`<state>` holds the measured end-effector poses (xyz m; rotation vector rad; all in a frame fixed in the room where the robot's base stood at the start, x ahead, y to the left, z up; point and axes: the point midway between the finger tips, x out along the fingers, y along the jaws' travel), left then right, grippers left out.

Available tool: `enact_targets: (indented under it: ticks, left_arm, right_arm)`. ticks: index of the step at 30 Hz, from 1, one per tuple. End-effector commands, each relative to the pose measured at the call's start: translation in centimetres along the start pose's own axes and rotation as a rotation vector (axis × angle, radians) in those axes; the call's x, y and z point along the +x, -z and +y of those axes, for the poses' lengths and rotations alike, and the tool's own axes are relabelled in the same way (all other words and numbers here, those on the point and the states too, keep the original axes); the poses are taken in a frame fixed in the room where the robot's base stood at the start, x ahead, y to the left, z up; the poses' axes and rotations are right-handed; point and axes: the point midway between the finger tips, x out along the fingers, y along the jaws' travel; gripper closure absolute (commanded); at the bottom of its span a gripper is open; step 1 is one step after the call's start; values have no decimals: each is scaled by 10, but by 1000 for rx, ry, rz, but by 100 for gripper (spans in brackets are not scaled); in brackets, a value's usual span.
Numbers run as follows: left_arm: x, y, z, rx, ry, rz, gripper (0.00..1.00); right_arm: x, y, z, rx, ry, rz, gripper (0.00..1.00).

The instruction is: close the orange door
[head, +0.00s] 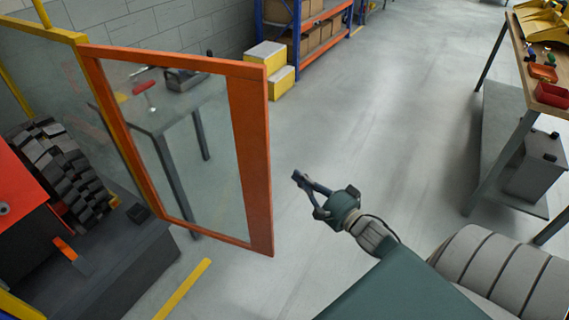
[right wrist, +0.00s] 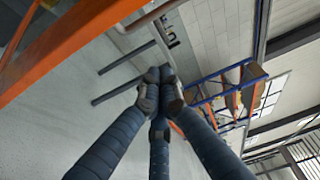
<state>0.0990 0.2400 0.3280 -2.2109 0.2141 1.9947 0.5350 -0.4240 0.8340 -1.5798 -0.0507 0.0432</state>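The orange door (head: 250,150) stands open in the head view, an orange frame around a clear panel. Its left side meets the yellow-framed clear fence, and its free right edge juts into the aisle. My right gripper (head: 299,178) is to the right of that free edge, apart from it in the picture. In the right wrist view my right gripper's fingers (right wrist: 160,82) come together at the tips with nothing visible between them. An orange bar of the door (right wrist: 70,45) crosses the upper left there. My left gripper is not in view.
A grey table (head: 165,118) shows through the door panel. Yellow steps (head: 268,56) and blue shelving stand at the back. A workbench (head: 520,50) is at right. The floor between is clear.

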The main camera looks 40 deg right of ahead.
Motion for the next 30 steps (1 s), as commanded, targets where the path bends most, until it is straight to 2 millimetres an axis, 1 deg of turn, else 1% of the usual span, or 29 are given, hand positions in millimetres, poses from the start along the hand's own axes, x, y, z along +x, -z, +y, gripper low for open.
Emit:
enact_targets:
  ticks: [5,12,14,15,18,21,25,30]
  left_arm:
    - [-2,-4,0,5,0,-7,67]
    - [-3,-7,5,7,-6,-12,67]
    - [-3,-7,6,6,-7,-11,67]
    - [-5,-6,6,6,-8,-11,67]
    - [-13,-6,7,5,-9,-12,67]
    - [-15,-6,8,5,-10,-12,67]
    - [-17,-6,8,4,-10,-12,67]
    - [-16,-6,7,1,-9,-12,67]
  right_arm:
    - [30,1,-2,2,3,2,100]
    - [82,1,-1,2,2,2,100]
    - [94,1,-1,1,1,3,100]
    - [98,-2,0,3,-1,1,100]
    - [87,-20,0,6,-4,1,100]
    - [84,-30,0,4,-3,1,100]
    - [82,-36,1,2,-3,2,100]
    - [81,-38,1,0,-3,2,100]
